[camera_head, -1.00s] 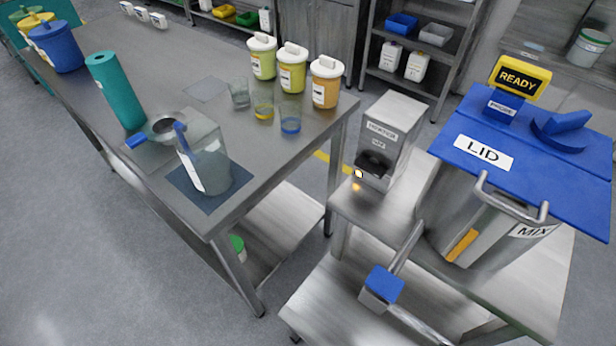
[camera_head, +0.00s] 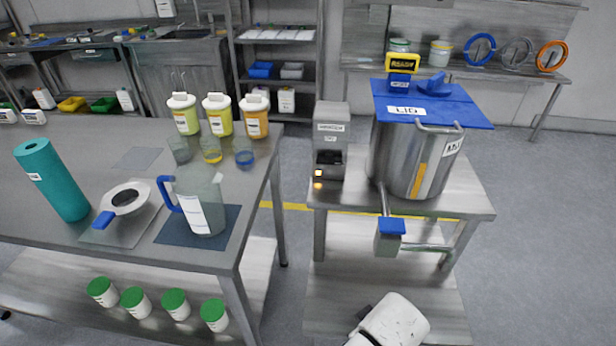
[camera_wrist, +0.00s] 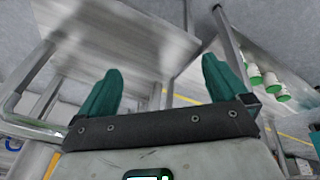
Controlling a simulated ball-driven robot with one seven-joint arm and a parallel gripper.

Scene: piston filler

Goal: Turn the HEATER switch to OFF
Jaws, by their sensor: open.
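The grey HEATER box (camera_head: 331,140) stands on the left of the small steel table, beside the pot. Its dark switch (camera_head: 329,158) is on the front, low down, and too small to tell which way it points. A yellow lamp (camera_head: 318,173) glows below it. My gripper (camera_wrist: 163,80) shows in the wrist view with its two green fingers wide apart and nothing between them. The heater box is not clearly seen in the wrist view. In the head view a white part of my arm is at the bottom, low in front of the small table; the fingers are hidden there.
The steel pot (camera_head: 385,160) with its blue lid (camera_head: 440,104) stands right of the heater. A valve with a blue top (camera_head: 390,226) juts out in front. The long bench (camera_head: 100,170) with a jug (camera_head: 200,205) is at left. A floor gap separates the tables.

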